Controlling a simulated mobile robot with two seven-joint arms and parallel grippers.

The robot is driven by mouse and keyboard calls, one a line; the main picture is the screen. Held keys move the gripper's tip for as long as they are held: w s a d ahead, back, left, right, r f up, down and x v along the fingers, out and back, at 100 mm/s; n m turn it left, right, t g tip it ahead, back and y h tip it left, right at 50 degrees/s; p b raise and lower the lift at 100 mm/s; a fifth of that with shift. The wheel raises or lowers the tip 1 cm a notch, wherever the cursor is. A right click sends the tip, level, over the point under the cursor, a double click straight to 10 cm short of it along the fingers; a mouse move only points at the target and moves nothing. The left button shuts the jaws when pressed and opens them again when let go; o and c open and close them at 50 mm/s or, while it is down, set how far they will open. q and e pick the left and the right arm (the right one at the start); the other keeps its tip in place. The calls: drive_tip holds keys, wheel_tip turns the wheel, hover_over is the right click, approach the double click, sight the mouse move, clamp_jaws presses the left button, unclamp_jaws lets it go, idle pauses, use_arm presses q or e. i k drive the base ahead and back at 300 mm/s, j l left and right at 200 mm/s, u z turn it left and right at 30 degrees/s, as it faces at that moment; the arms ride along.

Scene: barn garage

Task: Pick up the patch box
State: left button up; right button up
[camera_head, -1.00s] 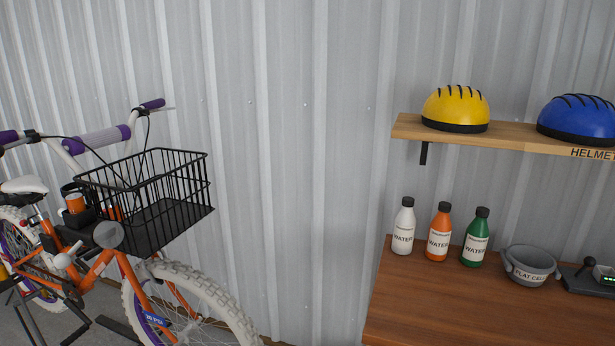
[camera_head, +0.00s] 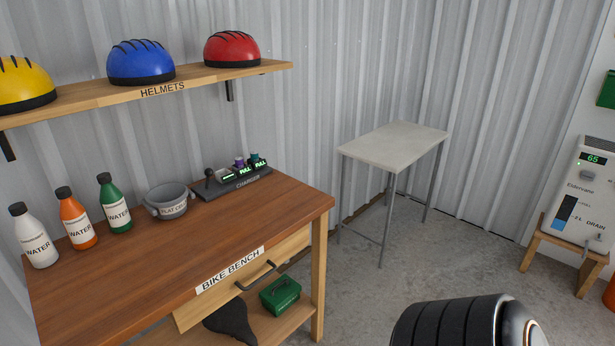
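A small green box (camera_head: 281,295) with a dark handle sits on the lower shelf of the bike bench, below the drawer, in the head view. It may be the patch box; its lettering is too small to read. Neither gripper shows in the head view. A black ribbed part at the bottom right looks like part of my own arm.
The bike bench (camera_head: 190,240) holds several things: water bottles (camera_head: 76,220), a grey tub (camera_head: 170,201) and a charger (camera_head: 236,180). A black saddle-like thing (camera_head: 231,318) lies beside the green box. A pale side table (camera_head: 395,146) stands behind; floor right of the bench is clear.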

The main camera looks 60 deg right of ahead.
sight(291, 302)
drive_tip(key=z, duration=1.65)
drive_tip(key=u, duration=0.7)
drive_tip(key=l+u, duration=0.2)
drive_tip(key=u, duration=0.15)
drive_tip(key=i+l+u, duration=0.1)
drive_tip(key=u, duration=0.3)
drive_tip(key=l+u, duration=0.6)
drive_tip(key=l, duration=0.2)
drive_tip(key=k+l+u, duration=0.2)
drive_tip(key=l, duration=0.2)
drive_tip(key=i, duration=0.1)
